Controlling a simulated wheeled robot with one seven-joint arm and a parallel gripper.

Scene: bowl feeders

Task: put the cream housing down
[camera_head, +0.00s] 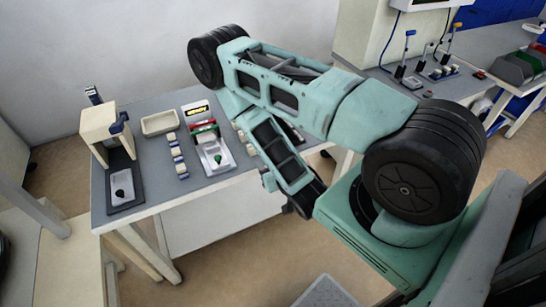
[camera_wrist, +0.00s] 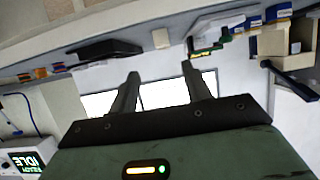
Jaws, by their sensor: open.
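My gripper (camera_wrist: 158,72) is open in the wrist view, its two dark fingers spread with nothing between them. A small cream block (camera_wrist: 160,38), which looks like the cream housing, sits on the grey surface beyond the fingertips, apart from both fingers. In the head view my arm hides the gripper, and I cannot pick out this block for sure. Cream parts (camera_head: 240,130) show there partly behind my arm.
The grey bench (camera_head: 150,195) holds a cream press-like stand (camera_head: 97,125), a cream bin (camera_head: 160,123), a row of cream and blue parts (camera_head: 178,157) and a white tray (camera_head: 215,157). In the wrist view a dark flat piece (camera_wrist: 105,48) lies left of the block.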

